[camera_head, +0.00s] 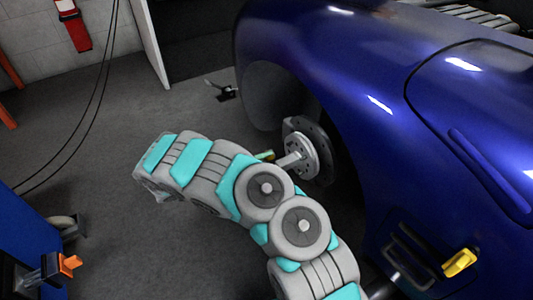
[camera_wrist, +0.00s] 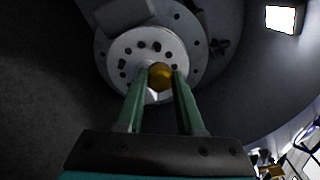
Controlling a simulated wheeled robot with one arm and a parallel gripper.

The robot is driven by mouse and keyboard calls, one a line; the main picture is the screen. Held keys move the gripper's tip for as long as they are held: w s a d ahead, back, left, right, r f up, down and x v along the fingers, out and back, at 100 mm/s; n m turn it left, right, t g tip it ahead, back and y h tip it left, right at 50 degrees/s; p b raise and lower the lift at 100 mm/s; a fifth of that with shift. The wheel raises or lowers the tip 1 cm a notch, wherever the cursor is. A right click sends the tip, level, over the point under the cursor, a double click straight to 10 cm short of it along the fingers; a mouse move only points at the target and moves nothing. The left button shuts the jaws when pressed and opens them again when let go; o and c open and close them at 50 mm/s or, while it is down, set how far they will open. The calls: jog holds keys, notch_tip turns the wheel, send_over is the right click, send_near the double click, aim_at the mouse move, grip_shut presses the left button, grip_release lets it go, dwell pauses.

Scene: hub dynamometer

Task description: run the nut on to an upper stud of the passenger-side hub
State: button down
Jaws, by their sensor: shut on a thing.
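My gripper (camera_wrist: 162,72) is shut on a round, brass-coloured nut (camera_wrist: 160,80), held between the tips of its two green fingers. The pale hub (camera_wrist: 128,52), with a ring of dark holes or studs, is just beyond the nut in the wrist view. The nut overlaps the hub's lower middle there; I cannot tell whether it touches a stud. In the head view the hub (camera_head: 307,146) stands in the car's open wheel arch, its centre pointing left. My arm hides most of the gripper there; only a small green and yellow bit (camera_head: 265,155) shows beside the hub.
The blue car body (camera_head: 340,60) overhangs the hub above and to the right. A yellow-handled thing (camera_head: 459,262) is at the lower right. A blue cabinet (camera_head: 30,240) with an orange-tipped tool stands at the left. Dark cables hang at upper left. The grey floor (camera_head: 80,130) left of my arm is mostly clear.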

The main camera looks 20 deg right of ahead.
jog(key=shift+w+n+t, duration=0.3)
jog(key=shift+w+t, duration=0.2)
jog(key=d+b, duration=0.1)
jog(key=d, duration=0.3)
jog(key=w+d+b, duration=0.1)
jog(key=shift+d+b, duration=0.3)
jog(key=shift+d, duration=0.1)
jog(key=shift+w+d+p, duration=0.2)
jog(key=shift+d+p, duration=0.45)
jog(key=shift+d, duration=0.25)
dwell(2.0)
